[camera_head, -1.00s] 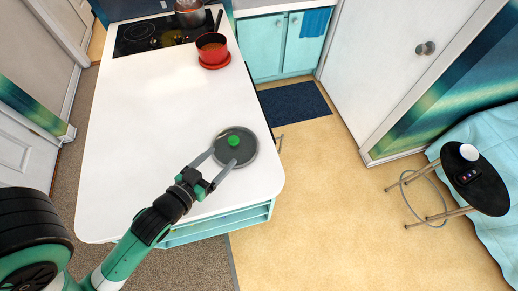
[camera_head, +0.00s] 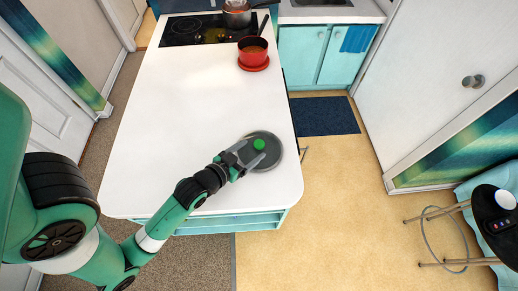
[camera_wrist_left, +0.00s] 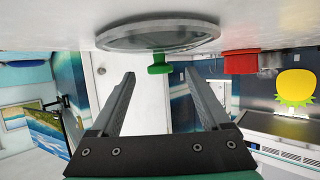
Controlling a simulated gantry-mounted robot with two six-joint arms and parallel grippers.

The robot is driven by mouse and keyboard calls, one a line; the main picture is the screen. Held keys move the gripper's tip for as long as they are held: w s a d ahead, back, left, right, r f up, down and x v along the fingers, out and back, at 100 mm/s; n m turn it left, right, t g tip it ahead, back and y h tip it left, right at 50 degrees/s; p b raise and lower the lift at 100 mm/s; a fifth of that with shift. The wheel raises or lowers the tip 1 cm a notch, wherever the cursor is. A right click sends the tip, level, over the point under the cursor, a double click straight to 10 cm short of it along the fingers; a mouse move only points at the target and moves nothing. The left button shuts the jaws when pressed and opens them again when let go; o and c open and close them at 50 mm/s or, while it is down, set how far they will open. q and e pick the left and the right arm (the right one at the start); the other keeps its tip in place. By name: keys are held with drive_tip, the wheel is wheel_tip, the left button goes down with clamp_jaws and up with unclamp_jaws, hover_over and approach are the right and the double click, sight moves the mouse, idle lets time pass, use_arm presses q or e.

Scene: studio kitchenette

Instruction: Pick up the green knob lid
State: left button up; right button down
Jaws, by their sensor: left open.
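The lid (camera_head: 268,160) is a grey disc with a green knob (camera_head: 259,145) on top. It lies on the white counter near its right front edge. My left gripper (camera_head: 252,154) is at the lid, its fingers open on either side of the knob in the head view. In the left wrist view, which is upside down, the lid (camera_wrist_left: 158,35) and knob (camera_wrist_left: 160,62) show just beyond the open fingertips (camera_wrist_left: 160,85). The fingers do not touch the knob there. My right gripper is in no view.
The white counter (camera_head: 190,110) is mostly clear. A red pot (camera_head: 253,55) stands on a red base near the far right edge. A stove (camera_head: 195,30) with another pot (camera_head: 237,14) is at the back. A dark stool (camera_head: 495,215) stands at the right.

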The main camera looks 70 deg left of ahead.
sight(257, 146)
use_arm(q)
drive_tip(key=x, duration=0.3)
drive_tip(key=shift+w+a+r, duration=0.1)
drive_tip(key=shift+w+a, duration=0.05)
drive_tip(key=shift+w, duration=0.1)
clamp_jaws()
